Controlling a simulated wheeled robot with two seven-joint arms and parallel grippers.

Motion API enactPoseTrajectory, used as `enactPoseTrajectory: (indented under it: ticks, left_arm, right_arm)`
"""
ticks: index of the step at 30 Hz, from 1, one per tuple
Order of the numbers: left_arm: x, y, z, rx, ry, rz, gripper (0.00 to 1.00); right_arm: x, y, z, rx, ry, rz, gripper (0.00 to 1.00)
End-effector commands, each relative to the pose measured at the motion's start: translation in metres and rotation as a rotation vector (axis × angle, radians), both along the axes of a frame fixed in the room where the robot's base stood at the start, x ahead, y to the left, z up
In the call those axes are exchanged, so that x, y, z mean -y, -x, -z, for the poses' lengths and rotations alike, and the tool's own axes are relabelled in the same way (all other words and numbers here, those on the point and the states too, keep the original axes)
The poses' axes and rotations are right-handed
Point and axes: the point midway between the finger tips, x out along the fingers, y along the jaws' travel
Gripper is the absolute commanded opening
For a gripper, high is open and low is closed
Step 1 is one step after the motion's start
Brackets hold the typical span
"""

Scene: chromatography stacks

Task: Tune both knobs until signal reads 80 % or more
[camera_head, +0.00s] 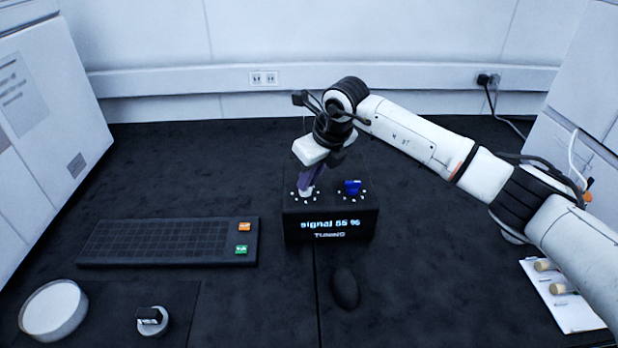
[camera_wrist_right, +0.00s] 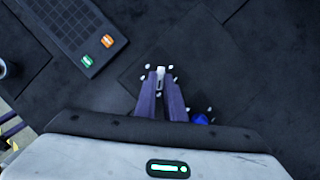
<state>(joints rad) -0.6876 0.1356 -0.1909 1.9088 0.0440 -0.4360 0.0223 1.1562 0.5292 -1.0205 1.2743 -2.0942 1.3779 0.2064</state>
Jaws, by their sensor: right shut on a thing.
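The black tuning box (camera_head: 330,222) stands in the middle of the table, and its front display reads "signal 55 %" above the word TUNING. A blue knob (camera_head: 352,187) sits on the right of its top, ringed by white dots; it also shows in the right wrist view (camera_wrist_right: 200,118), partly hidden. A pale knob (camera_head: 306,191) sits on the left of the top, also ringed by dots. My right gripper (camera_head: 308,184) reaches down from above and is shut on the pale knob, which also shows between the purple fingers in the right wrist view (camera_wrist_right: 159,78). My left gripper is out of view.
A black keyboard (camera_head: 160,242) with an orange and a green key lies left of the box. A dark mouse (camera_head: 345,288) lies in front. A white round dish (camera_head: 54,310) and a small round object (camera_head: 152,320) are front left. A white card (camera_head: 570,300) with vials lies right.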

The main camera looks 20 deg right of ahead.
Motion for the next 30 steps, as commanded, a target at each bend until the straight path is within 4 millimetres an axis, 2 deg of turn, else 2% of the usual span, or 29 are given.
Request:
enactPoseTrajectory:
  ticks: [18,30]
  left_arm:
    - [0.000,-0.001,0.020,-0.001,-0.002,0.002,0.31]
    - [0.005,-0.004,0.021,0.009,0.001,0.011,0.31]
  right_arm:
    - [-0.007,0.000,0.000,0.004,0.000,0.486,0.00]
    - [-0.008,0.000,-0.001,0.003,-0.001,0.656,0.00]
